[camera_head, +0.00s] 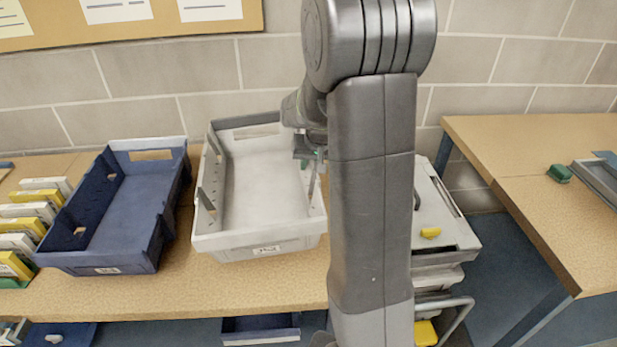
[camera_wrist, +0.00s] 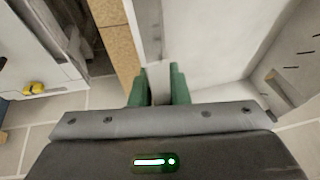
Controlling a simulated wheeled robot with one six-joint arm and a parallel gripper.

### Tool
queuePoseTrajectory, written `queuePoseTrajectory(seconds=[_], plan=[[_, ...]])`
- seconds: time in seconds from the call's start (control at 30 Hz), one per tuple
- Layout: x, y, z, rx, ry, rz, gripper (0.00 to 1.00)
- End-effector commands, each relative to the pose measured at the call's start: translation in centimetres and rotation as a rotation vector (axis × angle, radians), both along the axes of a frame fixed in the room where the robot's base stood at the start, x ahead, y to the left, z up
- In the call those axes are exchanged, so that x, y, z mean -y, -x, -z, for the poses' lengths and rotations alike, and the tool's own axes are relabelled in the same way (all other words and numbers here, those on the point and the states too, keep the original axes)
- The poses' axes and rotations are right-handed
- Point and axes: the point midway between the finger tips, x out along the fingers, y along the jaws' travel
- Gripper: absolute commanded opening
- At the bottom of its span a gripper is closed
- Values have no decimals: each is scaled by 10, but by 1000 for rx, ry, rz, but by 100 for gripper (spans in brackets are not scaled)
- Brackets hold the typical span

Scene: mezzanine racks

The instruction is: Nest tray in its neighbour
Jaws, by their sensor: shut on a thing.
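The light grey tray (camera_head: 255,190) is open, empty and upright at the middle of the wooden bench; I cannot tell if its base touches the bench top. The dark blue tray (camera_head: 128,205), also empty, stands just left of it, and the two are apart. My gripper (camera_head: 307,162) is at the grey tray's right side wall, partly hidden behind my arm. In the wrist view my gripper's green fingers (camera_wrist: 159,88) are closed on that wall, and the tray's pale inside (camera_wrist: 215,50) shows to the right.
Yellow and white boxes (camera_head: 25,225) stand in a row left of the blue tray. A grey cart (camera_head: 445,235) with a yellow item stands right of the bench. Another wooden bench (camera_head: 545,150) is further right. A block wall (camera_head: 200,65) rises behind.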

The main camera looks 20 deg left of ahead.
Motion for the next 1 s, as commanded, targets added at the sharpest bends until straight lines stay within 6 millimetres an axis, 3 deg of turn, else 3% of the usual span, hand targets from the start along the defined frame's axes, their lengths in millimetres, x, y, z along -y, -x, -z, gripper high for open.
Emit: queuePoseTrajectory(seconds=[0.17,0.63,1.0], plan=[[-1,0,-15,3,-4,1,0],[-1,0,-23,2,-3,2,0],[-1,-1,-63,3,-5,2,0]])
